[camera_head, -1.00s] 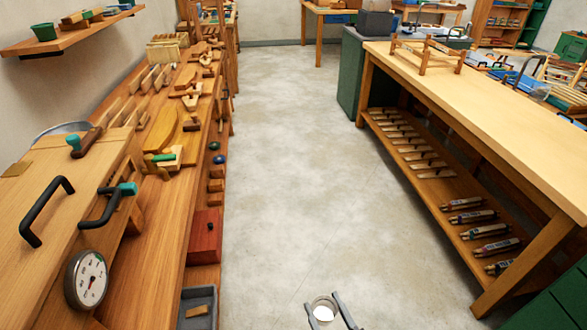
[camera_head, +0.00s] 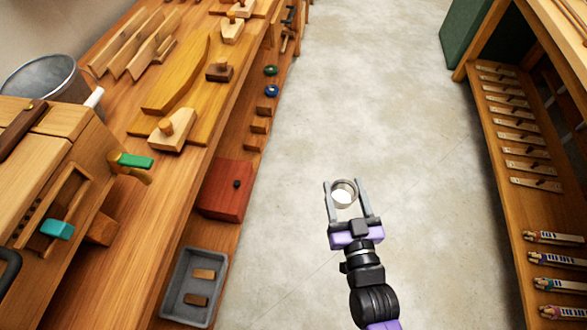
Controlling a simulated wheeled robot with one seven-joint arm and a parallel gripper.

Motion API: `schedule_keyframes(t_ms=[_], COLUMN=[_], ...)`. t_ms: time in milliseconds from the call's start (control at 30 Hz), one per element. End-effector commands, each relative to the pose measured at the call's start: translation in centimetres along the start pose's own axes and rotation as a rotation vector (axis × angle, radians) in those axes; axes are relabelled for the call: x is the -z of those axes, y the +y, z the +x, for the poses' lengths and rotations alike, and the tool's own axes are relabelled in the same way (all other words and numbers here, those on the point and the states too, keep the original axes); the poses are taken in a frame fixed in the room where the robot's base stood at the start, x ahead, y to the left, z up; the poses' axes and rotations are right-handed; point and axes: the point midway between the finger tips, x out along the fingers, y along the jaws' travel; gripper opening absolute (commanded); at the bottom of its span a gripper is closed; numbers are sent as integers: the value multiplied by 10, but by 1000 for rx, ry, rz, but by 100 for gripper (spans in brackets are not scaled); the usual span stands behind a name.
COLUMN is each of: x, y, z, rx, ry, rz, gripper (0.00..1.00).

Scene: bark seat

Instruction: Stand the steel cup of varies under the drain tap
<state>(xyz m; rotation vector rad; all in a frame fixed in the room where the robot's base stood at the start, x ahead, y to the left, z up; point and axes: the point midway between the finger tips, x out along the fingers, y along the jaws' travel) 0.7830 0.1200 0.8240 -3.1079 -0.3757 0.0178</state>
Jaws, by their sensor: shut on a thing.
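My gripper (camera_head: 347,205) is shut on a small steel cup (camera_head: 343,193). The cup is round and open at the top, with a pale inside, and is held roughly upright between the two grey fingers, over the floor. A wooden tap with a green lever (camera_head: 135,160) sticks out from the end of a wooden box (camera_head: 85,150) on the left bench. It looks like the drain tap. My gripper is well to its right and apart from it. A teal handle (camera_head: 57,230) shows lower on the box; what it works is unclear. The spot under the tap is partly hidden.
The left bench (camera_head: 150,245) holds a metal bucket (camera_head: 40,80), wooden planes and a curved board (camera_head: 180,80). Its lower shelf has a red box (camera_head: 227,190) and a grey tray (camera_head: 193,285). A tool shelf (camera_head: 520,210) stands right. The floor (camera_head: 400,110) between is clear.

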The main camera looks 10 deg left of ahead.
Motion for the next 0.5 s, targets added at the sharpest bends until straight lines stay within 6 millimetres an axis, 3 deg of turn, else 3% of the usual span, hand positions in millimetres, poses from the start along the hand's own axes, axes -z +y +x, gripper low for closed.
schedule_keyframes(t_ms=[33, 200, 400, 500], x=[11, 52, 94, 109], y=[-27, -109, -196, -226], z=[7, 14, -4, -17], rx=[57, 234, 436, 513], ry=[5, 1, 1, 3], rz=[2, 7, 0, -5], gripper=[16, 16, 16, 16])
